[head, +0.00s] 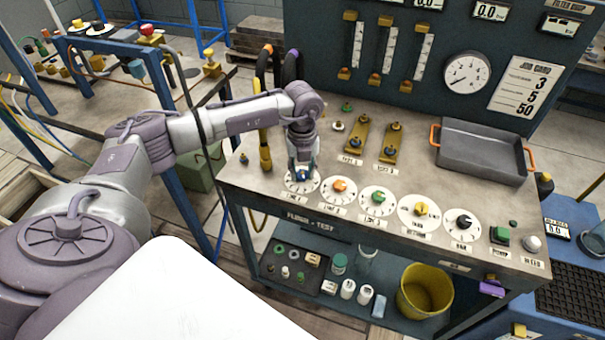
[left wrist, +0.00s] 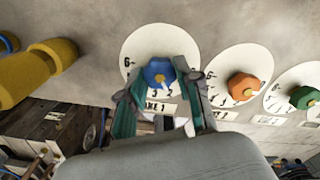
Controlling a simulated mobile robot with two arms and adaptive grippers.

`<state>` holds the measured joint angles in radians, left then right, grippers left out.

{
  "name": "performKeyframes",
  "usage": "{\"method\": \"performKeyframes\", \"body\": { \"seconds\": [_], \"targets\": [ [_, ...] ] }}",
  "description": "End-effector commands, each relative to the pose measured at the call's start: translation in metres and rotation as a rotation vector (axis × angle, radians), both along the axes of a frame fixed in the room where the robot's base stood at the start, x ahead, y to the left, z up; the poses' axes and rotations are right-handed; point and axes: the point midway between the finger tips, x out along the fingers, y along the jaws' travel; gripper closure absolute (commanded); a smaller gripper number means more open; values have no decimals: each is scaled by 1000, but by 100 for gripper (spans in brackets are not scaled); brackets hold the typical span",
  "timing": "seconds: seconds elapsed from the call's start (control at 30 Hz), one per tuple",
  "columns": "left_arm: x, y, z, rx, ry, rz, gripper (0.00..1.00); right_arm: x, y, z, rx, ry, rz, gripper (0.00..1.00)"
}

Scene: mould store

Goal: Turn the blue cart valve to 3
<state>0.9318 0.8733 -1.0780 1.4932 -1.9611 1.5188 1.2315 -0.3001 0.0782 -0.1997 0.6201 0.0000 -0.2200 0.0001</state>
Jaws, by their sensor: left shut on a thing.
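The blue valve knob (head: 303,177) sits on a round white dial at the left end of a row of knobs on the cart top. It also shows in the left wrist view (left wrist: 158,72), on its white dial (left wrist: 138,48). My left gripper (head: 302,170) comes down from above, with its fingers (left wrist: 160,88) on either side of the knob, shut on it. A pale pointer mark on the knob faces the lower part of the dial. The fingers partly hide the digits there, so I cannot tell the exact reading. My right gripper is out of view.
Orange (head: 339,185), green (head: 378,197), yellow (head: 421,209) and black (head: 463,221) knobs continue the row to the right. A grey tray (head: 484,150) lies behind them. A yellow-handled hose tool (head: 265,150) stands close left of my gripper. A job card (head: 527,86) hangs on the panel.

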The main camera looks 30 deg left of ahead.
Motion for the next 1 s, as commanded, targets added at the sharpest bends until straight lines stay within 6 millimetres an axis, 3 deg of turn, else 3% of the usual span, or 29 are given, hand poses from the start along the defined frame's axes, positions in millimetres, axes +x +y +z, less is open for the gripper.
{"method": "performKeyframes", "body": {
  "seconds": [0.5, 1.0],
  "targets": [
    [1, 1, 0, 0, -6, -441, 100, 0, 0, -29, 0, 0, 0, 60],
    [1, 1, 2, 1, -5, -616, 100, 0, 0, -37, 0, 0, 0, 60]
  ]
}}
